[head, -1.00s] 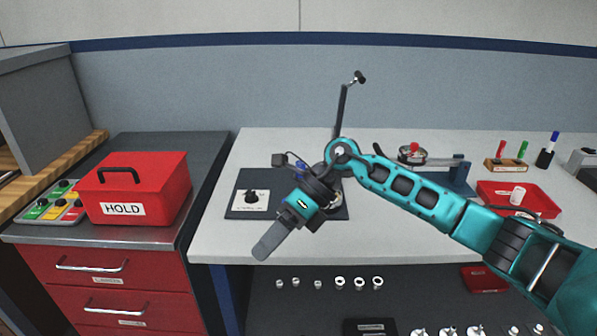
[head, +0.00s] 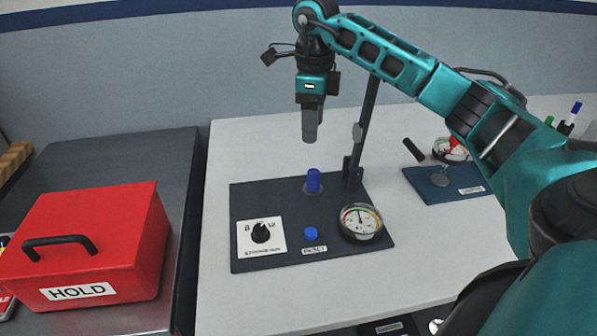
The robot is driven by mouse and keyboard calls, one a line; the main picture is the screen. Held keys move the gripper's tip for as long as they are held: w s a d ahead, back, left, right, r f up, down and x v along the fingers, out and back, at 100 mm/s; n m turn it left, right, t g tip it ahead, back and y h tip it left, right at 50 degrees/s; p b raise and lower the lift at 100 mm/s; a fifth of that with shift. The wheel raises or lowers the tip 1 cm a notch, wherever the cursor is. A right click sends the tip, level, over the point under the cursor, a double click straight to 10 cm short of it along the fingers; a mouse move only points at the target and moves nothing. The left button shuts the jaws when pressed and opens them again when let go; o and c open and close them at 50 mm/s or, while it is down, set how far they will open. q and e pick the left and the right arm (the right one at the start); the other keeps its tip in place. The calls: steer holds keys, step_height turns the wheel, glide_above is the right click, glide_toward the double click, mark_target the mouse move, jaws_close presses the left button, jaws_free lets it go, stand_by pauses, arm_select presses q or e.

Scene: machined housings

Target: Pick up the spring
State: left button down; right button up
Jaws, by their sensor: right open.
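A small upright blue cylinder (head: 313,181), which looks like the spring, stands on a round seat at the back of a dark tester base (head: 285,262). Its coils are too small to make out. My right gripper (head: 311,138) points straight down above the blue cylinder, with a visible gap between them. Its fingers are seen edge-on, so they overlap; it is open, with nothing seen in it. My left gripper is not in view.
The base carries a black post (head: 364,130), a round gauge (head: 360,221), a black knob (head: 261,232) and a blue button (head: 310,234). A red HOLD box (head: 95,240) is at left. A blue plate (head: 448,184) with a dial is at right. White table (head: 230,160) around the base is bare.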

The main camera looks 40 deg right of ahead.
glide_above(312, 172)
step_height(312, 172, down, 7)
steer(key=shift+d+r, duration=0.1)
steer(key=shift+f, duration=2.95)
steer(key=shift+c, duration=0.4)
jaws_close()
